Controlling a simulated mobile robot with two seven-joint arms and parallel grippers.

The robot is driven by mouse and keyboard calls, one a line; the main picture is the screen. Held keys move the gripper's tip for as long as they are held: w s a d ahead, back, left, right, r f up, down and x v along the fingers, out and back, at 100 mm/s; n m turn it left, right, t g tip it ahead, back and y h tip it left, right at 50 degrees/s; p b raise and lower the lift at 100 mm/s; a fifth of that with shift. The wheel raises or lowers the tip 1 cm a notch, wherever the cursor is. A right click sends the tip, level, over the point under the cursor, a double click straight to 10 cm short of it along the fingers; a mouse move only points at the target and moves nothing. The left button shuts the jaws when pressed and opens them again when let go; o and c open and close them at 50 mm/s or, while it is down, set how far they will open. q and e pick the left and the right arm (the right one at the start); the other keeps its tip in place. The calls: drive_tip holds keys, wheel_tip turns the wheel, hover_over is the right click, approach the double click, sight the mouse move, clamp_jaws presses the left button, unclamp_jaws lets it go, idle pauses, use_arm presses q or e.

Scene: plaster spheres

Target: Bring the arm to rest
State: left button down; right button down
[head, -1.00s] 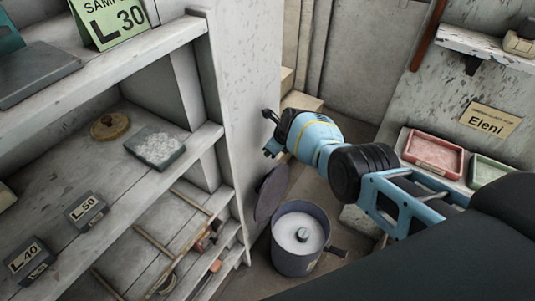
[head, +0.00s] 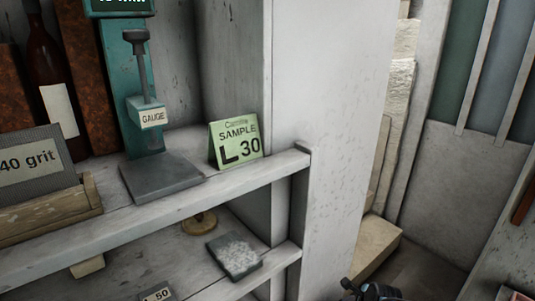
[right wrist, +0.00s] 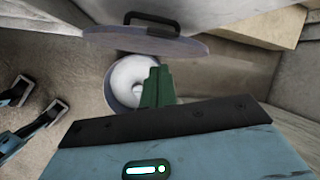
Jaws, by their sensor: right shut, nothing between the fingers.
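My right gripper (head: 352,286) shows only in part at the bottom edge of the head view, a dark shape in front of the white shelf end panel. In the right wrist view its dark green fingers (right wrist: 156,88) are together with nothing between them. Beyond them in that view is a grey bucket (right wrist: 113,98) with white contents, partly hidden by the fingers. A grey lid (right wrist: 145,46) with a dark handle is beside the bucket.
The shelf unit (head: 255,187) fills the left of the head view. It bears a green sample card (head: 234,140), a gauge stand (head: 145,100), a grit block (head: 35,160) and a dark bottle (head: 52,80). Pale slabs (head: 388,150) stand behind the end panel (head: 335,120).

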drive_tip(key=s+f+n+t+h+p, duration=0.1)
drive_tip(key=s+f+n, duration=0.4)
drive_tip(key=s, duration=0.5)
drive_tip(key=s+f+n+t, duration=0.1)
drive_tip(key=s+f+n, duration=0.1)
drive_tip(key=s+n, duration=0.65)
use_arm(q)
drive_tip(key=w+r, duration=0.1)
drive_tip(key=w+r+p, duration=0.1)
drive_tip(key=r, duration=0.1)
drive_tip(key=shift+w+a+r+t, duration=0.1)
drive_tip(key=shift+w+a+t, duration=0.1)
drive_tip(key=shift+t, duration=0.2)
use_arm(e)
drive_tip(key=s+a+r+n, duration=0.2)
drive_tip(key=s+r+n, duration=0.1)
drive_tip(key=s, duration=0.5)
drive_tip(key=s+a+r+n+t+y, duration=0.1)
drive_tip(key=s+r+n, duration=0.3)
drive_tip(key=s, duration=0.4)
drive_tip(key=s+a+r+n+t, duration=0.1)
drive_tip(key=s+a+r+n, duration=0.3)
drive_tip(key=s, duration=0.4)
drive_tip(key=shift+s+n, duration=0.3)
drive_tip(key=shift+n, duration=0.35)
use_arm(q)
drive_tip(key=shift+s, duration=0.15)
use_arm(e)
drive_tip(key=shift+s+d, duration=0.1)
